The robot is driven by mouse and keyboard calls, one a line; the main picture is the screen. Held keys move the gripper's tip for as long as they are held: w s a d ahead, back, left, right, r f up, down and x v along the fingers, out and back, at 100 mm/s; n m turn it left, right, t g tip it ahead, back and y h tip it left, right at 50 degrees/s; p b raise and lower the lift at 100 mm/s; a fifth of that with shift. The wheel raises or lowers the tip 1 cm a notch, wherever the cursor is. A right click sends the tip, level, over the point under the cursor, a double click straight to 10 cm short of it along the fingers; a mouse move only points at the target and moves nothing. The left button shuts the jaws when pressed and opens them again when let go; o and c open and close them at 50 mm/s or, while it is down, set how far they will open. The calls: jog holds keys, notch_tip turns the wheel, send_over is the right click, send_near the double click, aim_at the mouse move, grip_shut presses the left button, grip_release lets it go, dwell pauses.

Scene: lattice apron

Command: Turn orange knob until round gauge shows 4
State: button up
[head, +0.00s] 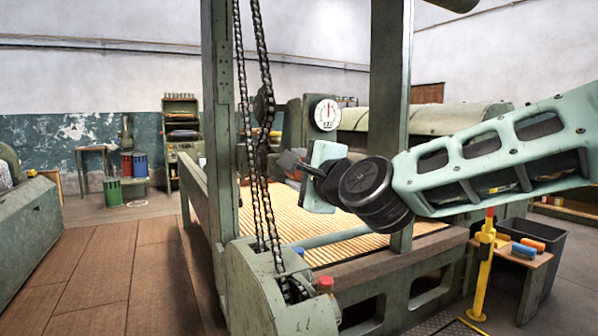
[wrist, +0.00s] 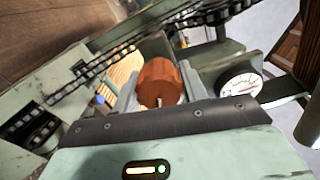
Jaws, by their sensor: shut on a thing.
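The orange knob (wrist: 160,83) is in the middle of the wrist view, between the two fingers of my gripper (wrist: 162,92), which is shut on it. A pale mark runs down the knob's near edge. In the wrist view the gauge (wrist: 240,83) sits right of the knob, tilted. Its numerals are too small to read.
Hanging chains (head: 262,105) run close to the left of my gripper. A green upright post (head: 391,90) stands behind my wrist. A slatted wooden bed (head: 350,245) lies below. A red-capped part (head: 325,284) and a yellow stand (head: 484,265) are in front.

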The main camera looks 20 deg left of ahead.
jog(key=o, duration=1)
jog(key=shift+d, duration=0.1)
jog(key=p+v, duration=0.1)
jog(key=v, duration=1.6)
jog(key=shift+s, duration=0.2)
